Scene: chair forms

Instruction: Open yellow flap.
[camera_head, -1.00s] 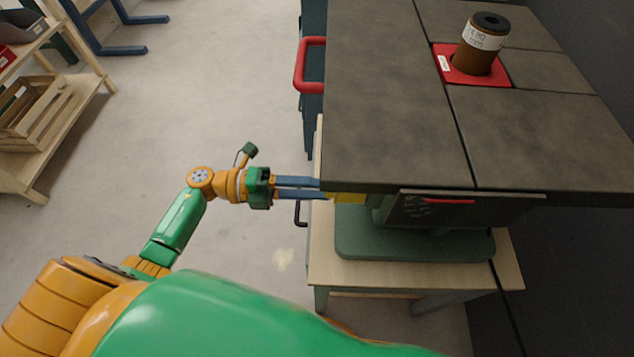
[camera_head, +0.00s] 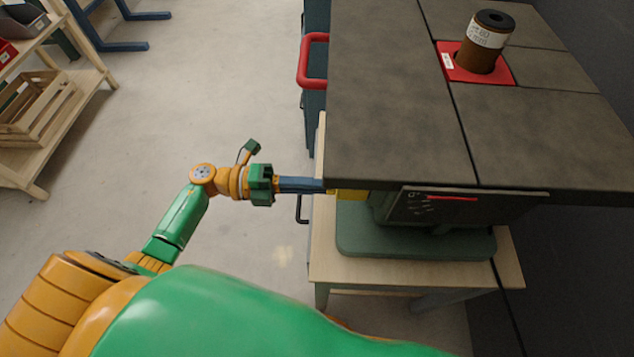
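The yellow flap (camera_head: 349,195) shows as a small piece just under the front left corner of the dark slab table top. It is beside the green machine body (camera_head: 415,242). Most of it is hidden by the slab. My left gripper (camera_head: 322,185) reaches in from the left, and its blue fingers lie together. The fingertips end at the slab's left edge, by the left end of the flap. I cannot see whether any of the flap is between the fingers. My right gripper is not in view.
The dark slab top (camera_head: 390,120) carries a brown cylinder (camera_head: 484,45) in a red square holder (camera_head: 452,66). A red handle (camera_head: 304,64) juts out at its left. A wooden stand (camera_head: 400,278) is below. The floor at left is clear up to a wooden shelf (camera_head: 75,120).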

